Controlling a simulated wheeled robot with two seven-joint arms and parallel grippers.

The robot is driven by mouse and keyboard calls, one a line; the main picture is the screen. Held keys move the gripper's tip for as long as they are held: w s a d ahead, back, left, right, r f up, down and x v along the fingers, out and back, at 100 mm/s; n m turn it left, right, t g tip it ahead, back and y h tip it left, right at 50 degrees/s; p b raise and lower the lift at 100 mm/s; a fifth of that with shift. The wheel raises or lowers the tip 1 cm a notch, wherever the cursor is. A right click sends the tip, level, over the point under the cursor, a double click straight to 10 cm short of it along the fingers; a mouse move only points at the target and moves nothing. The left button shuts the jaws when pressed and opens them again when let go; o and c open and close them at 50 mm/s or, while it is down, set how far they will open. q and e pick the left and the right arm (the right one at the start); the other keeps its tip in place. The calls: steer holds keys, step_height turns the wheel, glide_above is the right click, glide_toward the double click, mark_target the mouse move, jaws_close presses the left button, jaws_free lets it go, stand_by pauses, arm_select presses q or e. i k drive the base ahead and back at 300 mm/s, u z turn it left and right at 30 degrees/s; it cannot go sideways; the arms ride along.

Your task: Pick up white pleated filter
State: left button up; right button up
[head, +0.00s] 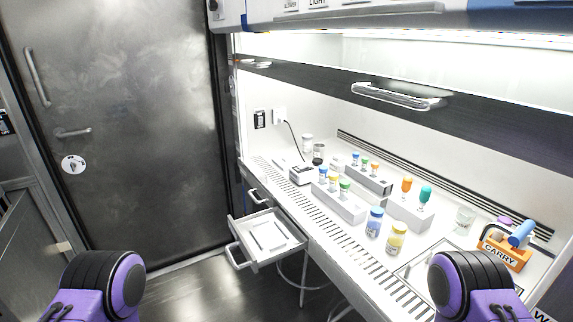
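I cannot make out a white pleated filter for certain in the head view. An open drawer (249,254) sticks out at the left end of the bench, and a pale flat thing (267,236) lies in it, too small to identify. Purple and black links of my two arms show at the bottom left and bottom right. Neither gripper shows in the head view.
The white bench (325,233) holds racks of coloured-cap vials, a blue-cap jar (374,223), a yellow-cap jar (396,238), a clear beaker (465,217) and an orange carry caddy (503,253). A raised sash with a handle (398,96) hangs above. A metal door (125,120) stands left.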

mark_target(284, 162)
steer(key=u, duration=2.15)
steer(key=i, duration=2.15)
steer(key=z, duration=3.55)
